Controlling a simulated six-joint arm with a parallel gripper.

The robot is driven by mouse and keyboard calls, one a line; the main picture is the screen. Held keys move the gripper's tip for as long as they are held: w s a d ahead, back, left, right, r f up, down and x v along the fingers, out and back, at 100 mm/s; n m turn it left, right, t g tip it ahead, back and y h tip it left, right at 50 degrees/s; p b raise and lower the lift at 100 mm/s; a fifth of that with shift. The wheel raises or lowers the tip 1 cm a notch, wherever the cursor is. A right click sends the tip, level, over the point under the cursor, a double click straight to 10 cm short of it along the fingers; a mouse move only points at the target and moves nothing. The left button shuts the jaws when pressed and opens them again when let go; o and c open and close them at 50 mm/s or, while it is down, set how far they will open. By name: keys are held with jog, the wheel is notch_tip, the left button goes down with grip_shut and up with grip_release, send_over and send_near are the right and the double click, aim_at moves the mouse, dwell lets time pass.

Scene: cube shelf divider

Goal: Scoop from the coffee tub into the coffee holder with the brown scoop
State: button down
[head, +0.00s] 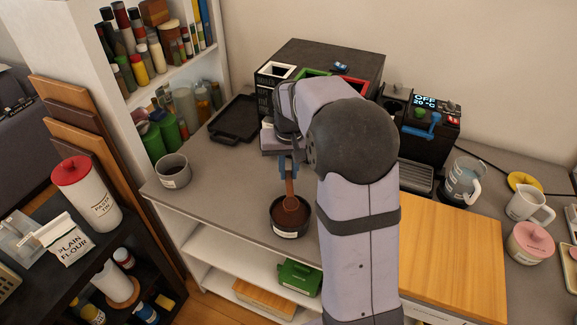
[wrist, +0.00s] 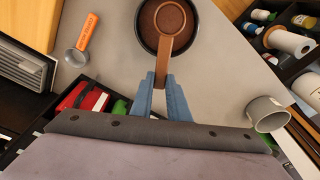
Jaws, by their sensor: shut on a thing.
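My gripper (head: 287,168) is shut on the handle of the brown scoop (head: 291,203); its blue fingers also show in the wrist view (wrist: 163,98). The scoop (wrist: 162,68) points down, with its round bowl within the outline of the coffee tub. The coffee tub (head: 290,234) is a dark round tub with a pale label and brown coffee inside, on the grey counter. I cannot tell whether the scoop bowl touches the coffee, or how full it is. An orange-handled metal cup, apparently the coffee holder (wrist: 77,57), lies on the counter in the wrist view. My arm hides it in the head view.
A grey cup (head: 173,177) stands at the counter's left. A black tray (head: 233,120) and a dark box with coloured openings (head: 326,60) are behind. The coffee machine (head: 430,130) and wooden board (head: 458,255) are at right. Counter between cup and tub is clear.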

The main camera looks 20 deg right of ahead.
jog(key=shift+w+r+g+p, duration=0.35)
jog(key=shift+g+p, duration=0.35)
jog(key=shift+p, duration=1.1)
jog(key=shift+d+g+y+p, duration=0.1)
jog(key=shift+g+y+p, duration=0.2)
jog(key=shift+p, duration=0.35)
jog(key=shift+r, duration=0.1)
jog(key=shift+w+d+r, duration=0.1)
jog(key=shift+d+r, duration=0.05)
jog(key=shift+d, duration=0.05)
jog(key=w+d+r+n+p, duration=0.4)
jog(key=d+r+n+p, duration=0.5)
jog(key=d+r+n, duration=0.3)
jog(key=shift+d+r+p, duration=0.35)
jog(key=shift+d+r, duration=0.15)
jog(key=shift+d, duration=1.15)
jog(key=shift+a, duration=0.1)
